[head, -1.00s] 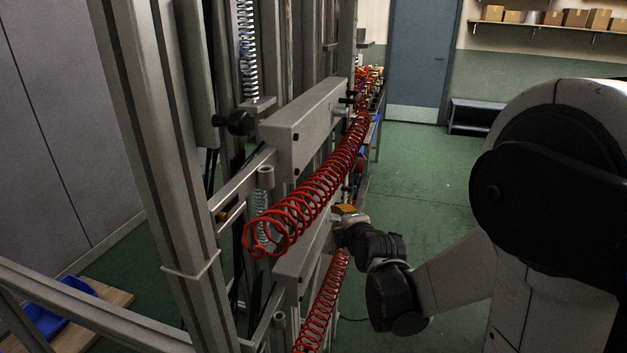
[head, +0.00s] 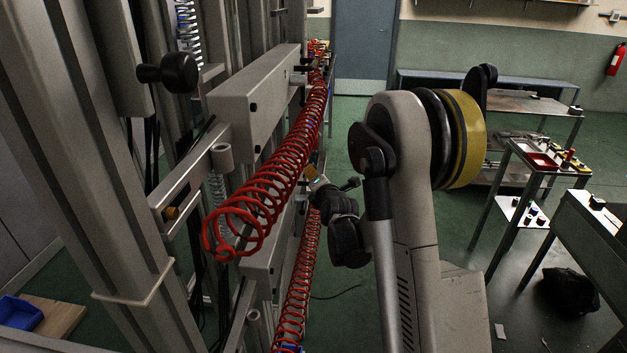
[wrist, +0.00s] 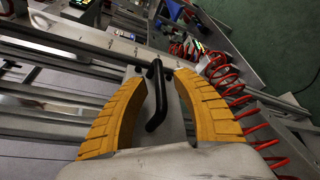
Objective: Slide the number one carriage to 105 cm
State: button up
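In the head view, two grey box-shaped carriages sit on the upright frame: an upper one (head: 262,98) and a lower one (head: 262,264), partly hidden by red coiled hoses. I cannot read a number or a centimetre scale. My gripper (head: 314,181) is at the far side of the upper hose, small and partly hidden. In the wrist view my gripper (wrist: 161,76) has its two yellow fingers spread. A black bar handle (wrist: 155,98) on a grey block lies between them, with gaps to both fingers. I cannot tell which carriage bears this handle.
The upper red hose (head: 270,180) stretches along the carriages, close to my arm. A black knob (head: 172,73) juts out at the upper left. Grey uprights (head: 85,160) fill the left. Benches (head: 548,168) stand at the right, with green floor between.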

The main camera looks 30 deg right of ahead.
jog(key=shift+w+d+f, duration=0.1)
jog(key=shift+w, duration=0.4)
grip_shut()
notch_tip(320, 180, up, 10)
jog(key=p, duration=0.5)
jog(key=shift+f+p, duration=0.25)
jog(key=shift+p, duration=0.05)
jog(key=shift+f, duration=0.15)
